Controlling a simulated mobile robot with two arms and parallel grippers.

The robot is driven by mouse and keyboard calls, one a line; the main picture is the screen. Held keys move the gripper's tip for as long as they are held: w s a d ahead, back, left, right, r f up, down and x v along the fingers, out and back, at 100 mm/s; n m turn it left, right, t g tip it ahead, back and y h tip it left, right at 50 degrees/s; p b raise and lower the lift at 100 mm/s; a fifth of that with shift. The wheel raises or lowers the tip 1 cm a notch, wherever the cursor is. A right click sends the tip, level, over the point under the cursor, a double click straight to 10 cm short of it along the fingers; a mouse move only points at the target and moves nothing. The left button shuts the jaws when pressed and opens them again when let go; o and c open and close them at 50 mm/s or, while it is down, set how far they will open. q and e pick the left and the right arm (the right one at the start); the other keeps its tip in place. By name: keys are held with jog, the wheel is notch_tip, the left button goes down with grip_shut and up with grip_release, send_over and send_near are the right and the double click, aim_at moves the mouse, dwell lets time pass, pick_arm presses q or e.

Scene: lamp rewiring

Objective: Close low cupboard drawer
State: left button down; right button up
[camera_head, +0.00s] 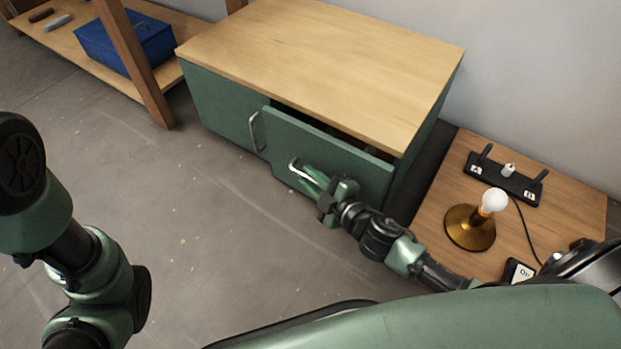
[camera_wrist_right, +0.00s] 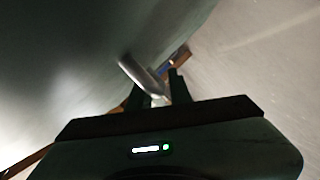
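The low cupboard (camera_head: 225,108) is green with a pale wooden top. Its drawer (camera_head: 345,170) stands partly pulled out, with a dark gap behind the top of its green front. The drawer's metal handle (camera_head: 293,166) is at the front's left part; it also shows in the right wrist view (camera_wrist_right: 140,76). My right gripper (camera_head: 308,179) is at this handle. In the right wrist view its fingers (camera_wrist_right: 160,88) are apart, with the handle reaching in between them; contact is unclear. My left arm shows at the left, but its gripper is out of view.
A shelf with a blue box (camera_head: 125,45) stands at upper left. The floor before the cupboard is clear.

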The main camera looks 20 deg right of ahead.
grip_shut()
dwell(1.4)
